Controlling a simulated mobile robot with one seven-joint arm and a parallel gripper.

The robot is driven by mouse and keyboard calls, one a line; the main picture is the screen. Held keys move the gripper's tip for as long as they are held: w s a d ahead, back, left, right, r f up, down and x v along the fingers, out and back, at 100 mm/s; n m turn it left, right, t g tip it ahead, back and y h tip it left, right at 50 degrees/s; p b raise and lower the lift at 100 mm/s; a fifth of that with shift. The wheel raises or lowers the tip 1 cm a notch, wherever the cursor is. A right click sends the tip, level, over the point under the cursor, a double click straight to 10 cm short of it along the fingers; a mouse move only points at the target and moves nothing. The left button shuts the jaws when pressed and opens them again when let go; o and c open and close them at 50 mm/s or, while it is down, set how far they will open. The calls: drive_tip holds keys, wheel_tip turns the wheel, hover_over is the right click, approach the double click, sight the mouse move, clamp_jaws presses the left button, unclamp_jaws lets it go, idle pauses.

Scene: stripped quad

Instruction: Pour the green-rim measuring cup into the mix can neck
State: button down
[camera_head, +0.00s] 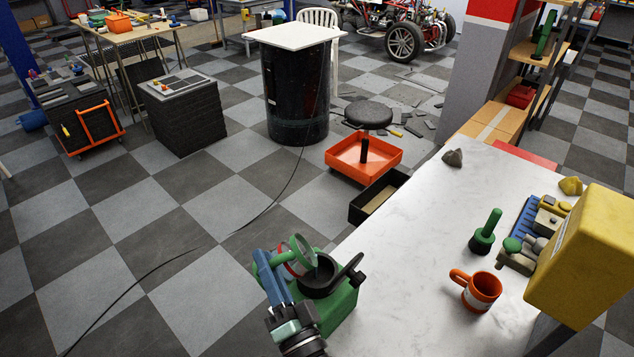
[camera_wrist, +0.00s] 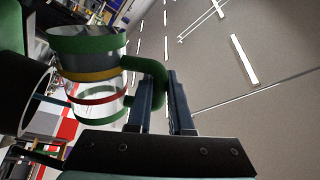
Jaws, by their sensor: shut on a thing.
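The green-rim measuring cup (camera_head: 303,250) is clear, with green ends and a green handle. In the wrist view the cup (camera_wrist: 92,82) also shows a yellow and a red band. My gripper (camera_wrist: 170,85) is shut on its handle; it is at the bottom of the head view (camera_head: 268,270). The mix can (camera_head: 342,303) is green, with a wide black neck (camera_head: 318,278). The cup is tilted, just above and beside the neck. The black neck also shows at the left edge of the wrist view (camera_wrist: 22,92). I cannot tell how much the cup holds or whether anything flows.
The can is by the left edge of a white table (camera_head: 420,260). An orange mug (camera_head: 482,291), a green-handled tool (camera_head: 486,232) and a yellow box (camera_head: 585,255) stand to the right. An orange tray (camera_head: 345,152) and a black bin (camera_head: 362,212) are beyond the table.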

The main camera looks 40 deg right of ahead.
drive_tip(key=shift+s+d+m+h+b, duration=0.1)
drive_tip(key=shift+d+m+h+b, duration=0.15)
drive_tip(key=shift+m+h+b, duration=0.25)
idle(1.4)
drive_tip(key=shift+s+d+r+m+h, duration=0.15)
drive_tip(key=shift+d+r+m, duration=0.15)
drive_tip(key=shift+m, duration=0.4)
drive_tip(key=shift+s+d+r+m+h, duration=0.15)
drive_tip(key=shift+d+r+m, duration=0.15)
drive_tip(key=shift+m, duration=0.4)
idle(2.1)
